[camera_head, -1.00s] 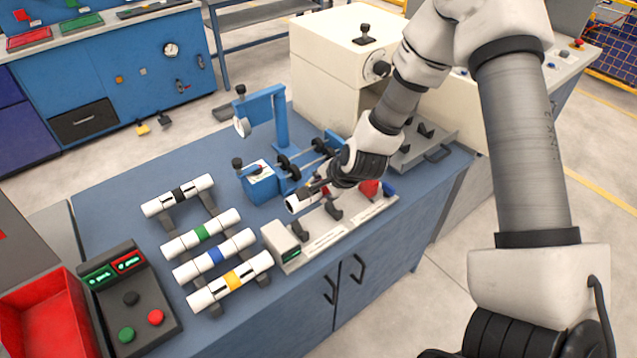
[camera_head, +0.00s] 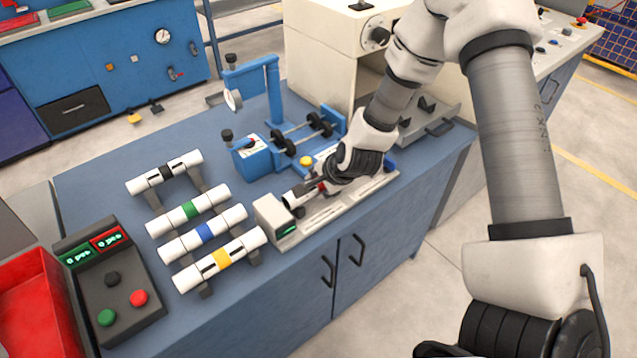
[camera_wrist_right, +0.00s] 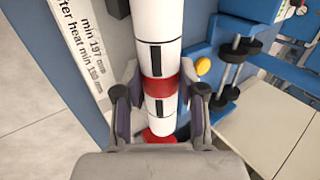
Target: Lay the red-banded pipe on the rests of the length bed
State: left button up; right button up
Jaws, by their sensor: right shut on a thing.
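The white pipe with a red band (camera_wrist_right: 160,88) is between the fingers of my right gripper (camera_wrist_right: 160,106), which is shut on it at the band. In the head view my right gripper (camera_head: 330,176) is low over the length bed (camera_head: 327,218), and the pipe's left end (camera_head: 291,198) shows beside the bed's display block (camera_head: 272,217). My left gripper is not in view.
Several banded pipes, including a green-banded one (camera_head: 188,210), lie on a rack (camera_head: 207,292) to the left. A blue gauge stand (camera_head: 270,90) and a roller fixture (camera_head: 300,135) stand behind the bed. A button box (camera_head: 112,285) and red bin (camera_head: 35,305) are front left.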

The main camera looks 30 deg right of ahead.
jog(key=shift+f+b, duration=0.5)
dwell(0.5)
jog(key=o, duration=1.3)
jog(key=shift+c, duration=0.2)
jog(key=v, duration=1.2)
